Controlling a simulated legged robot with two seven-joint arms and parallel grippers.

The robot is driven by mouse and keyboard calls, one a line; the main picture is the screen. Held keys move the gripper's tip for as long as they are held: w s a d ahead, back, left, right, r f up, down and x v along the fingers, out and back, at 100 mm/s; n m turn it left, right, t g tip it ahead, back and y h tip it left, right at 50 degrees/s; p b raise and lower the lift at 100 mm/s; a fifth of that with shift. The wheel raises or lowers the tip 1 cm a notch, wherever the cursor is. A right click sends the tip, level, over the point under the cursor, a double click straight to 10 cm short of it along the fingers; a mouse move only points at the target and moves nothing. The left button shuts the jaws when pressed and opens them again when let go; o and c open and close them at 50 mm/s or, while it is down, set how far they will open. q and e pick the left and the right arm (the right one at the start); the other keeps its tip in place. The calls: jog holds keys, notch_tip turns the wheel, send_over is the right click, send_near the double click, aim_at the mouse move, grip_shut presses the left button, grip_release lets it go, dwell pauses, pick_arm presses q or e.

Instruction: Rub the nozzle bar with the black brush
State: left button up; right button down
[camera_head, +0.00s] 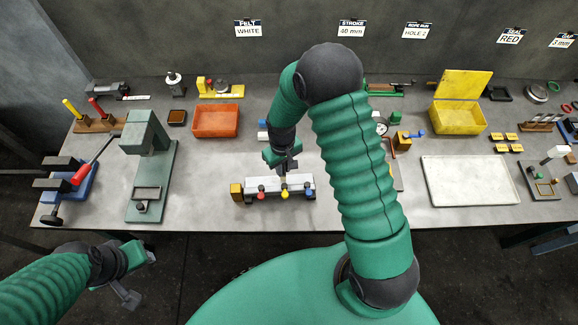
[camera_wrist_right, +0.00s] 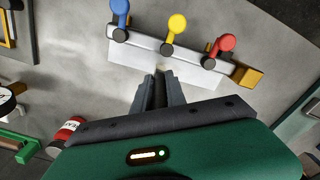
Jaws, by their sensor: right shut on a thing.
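The nozzle bar (camera_head: 297,186) is a pale bar near the table's front edge with red, yellow and blue knobs. It also crosses the top of the right wrist view (camera_wrist_right: 190,56). My right gripper (camera_head: 284,170) is above the bar's middle, and in the wrist view its fingertips (camera_wrist_right: 160,78) point at the bar below the yellow knob. It is shut on a small dark thing, which looks like the black brush (camera_wrist_right: 160,88), mostly hidden between the fingers. I cannot tell whether its tip touches the bar. My left gripper (camera_head: 140,277) hangs off the table's front, fingers apart and empty.
An orange bin (camera_head: 216,121) is behind and left of the bar; a green press (camera_head: 147,150) stands farther left. A white tray (camera_head: 470,181) and an open yellow box (camera_head: 458,117) are at the right. Bare table lies between press and bar.

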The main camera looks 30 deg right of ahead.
jog(key=shift+w+a, duration=0.25)
jog(key=shift+a, duration=0.2)
jog(key=shift+w+a, duration=0.2)
jog(key=shift+a, duration=0.25)
jog(key=shift+w+a, duration=0.5)
jog(key=shift+a, duration=0.4)
jog(key=shift+w+a, duration=0.45)
jog(key=shift+a, duration=0.4)
jog(key=shift+s+d+p, duration=0.15)
jog(key=shift+s+d, duration=0.35)
jog(key=shift+d, duration=0.35)
jog(key=shift+s+d+p, duration=0.2)
jog(key=shift+s+d, duration=0.25)
jog(key=shift+d, duration=0.4)
jog(key=shift+s+d+p, duration=0.15)
jog(key=shift+s+d, duration=0.35)
jog(key=shift+d, duration=0.35)
jog(key=shift+s+d+r+p, duration=0.15)
jog(key=shift+s+d, duration=0.1)
jog(key=shift+d, duration=0.3)
jog(key=shift+s+d+f+p, duration=0.15)
jog(key=shift+s+d, duration=0.1)
jog(key=shift+d, duration=0.3)
jog(key=shift+s+d, duration=0.2)
jog(key=shift+d, duration=0.2)
notch_tip(320, 180, up, 6)
jog(key=p, duration=0.5)
jog(key=shift+r, duration=0.15)
